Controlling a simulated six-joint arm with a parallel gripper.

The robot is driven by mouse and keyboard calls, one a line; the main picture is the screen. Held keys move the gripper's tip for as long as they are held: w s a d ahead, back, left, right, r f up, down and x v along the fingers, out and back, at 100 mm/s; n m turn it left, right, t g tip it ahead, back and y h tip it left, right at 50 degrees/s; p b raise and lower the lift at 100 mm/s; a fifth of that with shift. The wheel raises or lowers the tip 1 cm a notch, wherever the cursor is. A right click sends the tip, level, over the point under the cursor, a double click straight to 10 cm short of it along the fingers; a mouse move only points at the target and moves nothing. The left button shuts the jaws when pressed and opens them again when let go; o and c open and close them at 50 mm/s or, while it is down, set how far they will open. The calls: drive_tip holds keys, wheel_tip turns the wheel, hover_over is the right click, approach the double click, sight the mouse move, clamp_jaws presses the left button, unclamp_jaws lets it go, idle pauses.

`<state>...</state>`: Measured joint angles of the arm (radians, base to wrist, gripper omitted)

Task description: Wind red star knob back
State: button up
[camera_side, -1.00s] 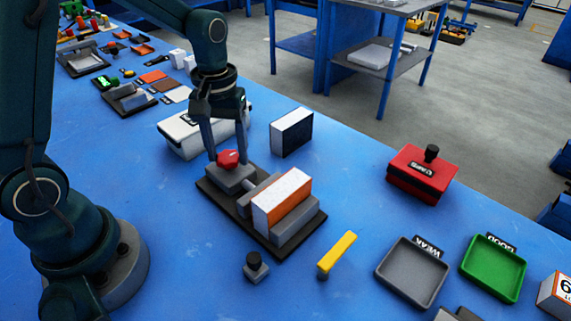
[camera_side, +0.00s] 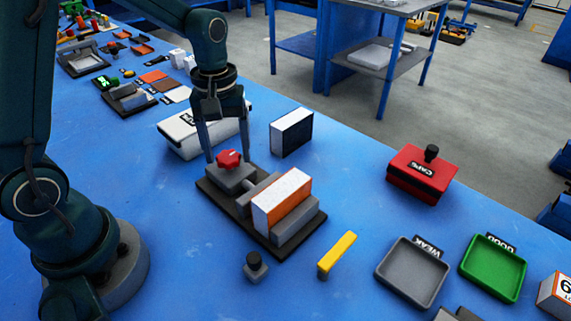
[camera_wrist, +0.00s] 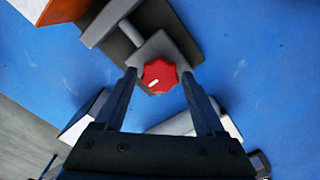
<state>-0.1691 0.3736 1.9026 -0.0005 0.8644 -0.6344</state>
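The red star knob (camera_side: 229,158) sits on the grey block of a dark-based clamp fixture (camera_side: 216,207). In the wrist view the knob (camera_wrist: 160,76) shows a white mark pointing toward its lower left. My gripper (camera_wrist: 159,73) is open, with one fingertip on each side of the knob and a visible gap on both sides. In the side view my gripper (camera_side: 227,157) points down at the knob from above. A white-and-orange sandwich panel (camera_side: 281,199) stands in the fixture, against the grey jaw at its right end.
A white bin (camera_side: 186,141) stands close behind the gripper, and a dark-faced white block (camera_side: 291,133) is to the right. A yellow bar (camera_side: 337,254) and a small black-knobbed piece (camera_side: 255,267) lie in front. A grey tray (camera_side: 411,272), green tray (camera_side: 493,270) and red box (camera_side: 422,173) are farther right.

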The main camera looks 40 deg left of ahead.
sight(228, 157)
drive_tip(key=shift+o, duration=0.6)
drive_tip(key=shift+r, duration=2.6)
drive_tip(key=s+d+r+m+t, duration=0.2)
drive_tip(key=s+m, duration=0.2)
drive_tip(key=s, duration=0.1)
drive_tip(key=s+d+r+m+t, duration=0.2)
drive_tip(key=s+r+m+t, duration=0.1)
drive_tip(key=s+m, duration=0.2)
drive_tip(key=shift+s+d+t, duration=0.25)
drive_tip(key=shift+s+t, duration=0.05)
drive_tip(key=shift+s, duration=0.3)
